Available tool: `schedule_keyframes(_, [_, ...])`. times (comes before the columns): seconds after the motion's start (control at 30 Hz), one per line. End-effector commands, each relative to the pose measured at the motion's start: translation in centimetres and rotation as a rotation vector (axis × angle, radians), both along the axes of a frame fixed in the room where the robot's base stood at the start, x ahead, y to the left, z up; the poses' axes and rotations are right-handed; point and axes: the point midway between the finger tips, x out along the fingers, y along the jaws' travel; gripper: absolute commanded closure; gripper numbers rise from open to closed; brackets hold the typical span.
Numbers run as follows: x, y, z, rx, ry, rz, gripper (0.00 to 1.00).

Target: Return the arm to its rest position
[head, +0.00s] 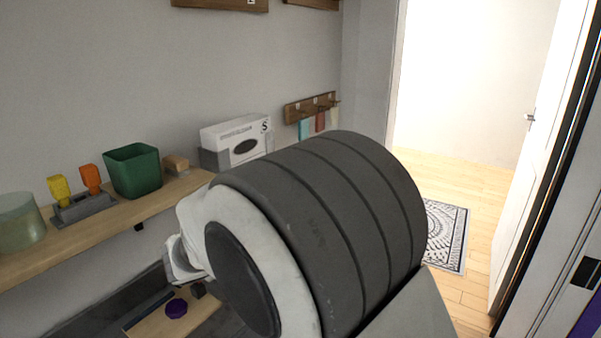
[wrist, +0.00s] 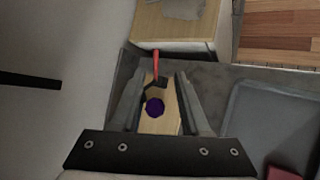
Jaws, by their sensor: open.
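My gripper (wrist: 156,82) is open in the wrist view, with its two grey fingers apart and nothing held between them. Beyond and below the fingers lie a wooden board (wrist: 165,122), a small purple round piece (wrist: 155,107) and a red-handled tool (wrist: 155,66). I cannot tell the exact gap between the fingers and these. In the head view my bent arm fills the middle and hides much of the bench; the fingers are not clearly visible there. The purple piece (head: 176,308) on the board (head: 190,323) shows just below my arm.
A wall shelf (head: 100,215) at left holds a green pot (head: 133,171), yellow and orange-topped items, a translucent tub (head: 18,220) and a white box (head: 236,138). A grey tray (wrist: 270,115) lies right in the wrist view. An open doorway with a rug (head: 446,235) is at right.

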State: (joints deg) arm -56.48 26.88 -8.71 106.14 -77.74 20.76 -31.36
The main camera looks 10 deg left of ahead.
Motion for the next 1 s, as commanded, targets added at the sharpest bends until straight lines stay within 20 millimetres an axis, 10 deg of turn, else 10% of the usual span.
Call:
schedule_keyframes(0.23, [2.0,-12.7,7.6,0.249,0.064,-0.45,0.54])
schedule_keyframes(0.43, [-0.4,-23.9,12.2,0.496,0.129,-0.866,0.54])
schedule_keyframes(0.7, [-8.0,-35.0,15.8,0.84,0.215,-1.374,0.54])
schedule_keyframes(1.0, [-18.2,-40.3,17.1,1.24,0.32,-1.844,0.54])
